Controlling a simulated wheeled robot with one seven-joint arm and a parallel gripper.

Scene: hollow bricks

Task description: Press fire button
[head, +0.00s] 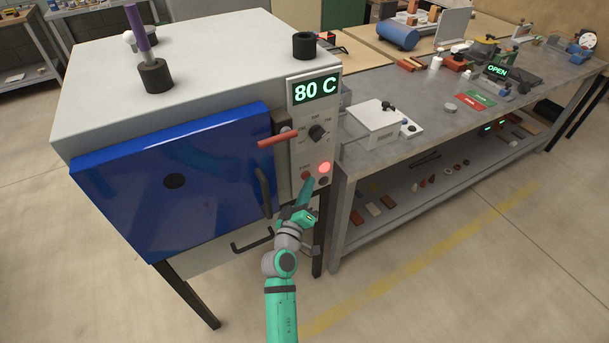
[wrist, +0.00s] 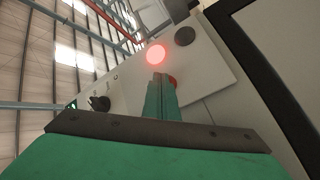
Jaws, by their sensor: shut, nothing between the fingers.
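The kiln's control panel (head: 302,150) has a red button (head: 306,175) at its lower left; its label is too small to read. Beside it a round red lamp (head: 324,168) glows, with a dark round button (head: 323,181) below. My gripper (head: 307,184) is shut and empty, its fingertips at the red button. In the wrist view the shut fingers (wrist: 160,80) cover most of the red button (wrist: 174,82), and only its edge shows. I cannot tell whether the tips touch it. The lit lamp (wrist: 155,54) and dark button (wrist: 185,36) show past the fingertips.
The kiln's blue door (head: 150,200) is shut, with a dark handle (head: 263,192) and a red-brown lever (head: 278,138) near my arm. The display (head: 316,90) reads 80 C above a black knob (head: 317,131). A metal workbench (head: 450,135) stands right; the floor in front is clear.

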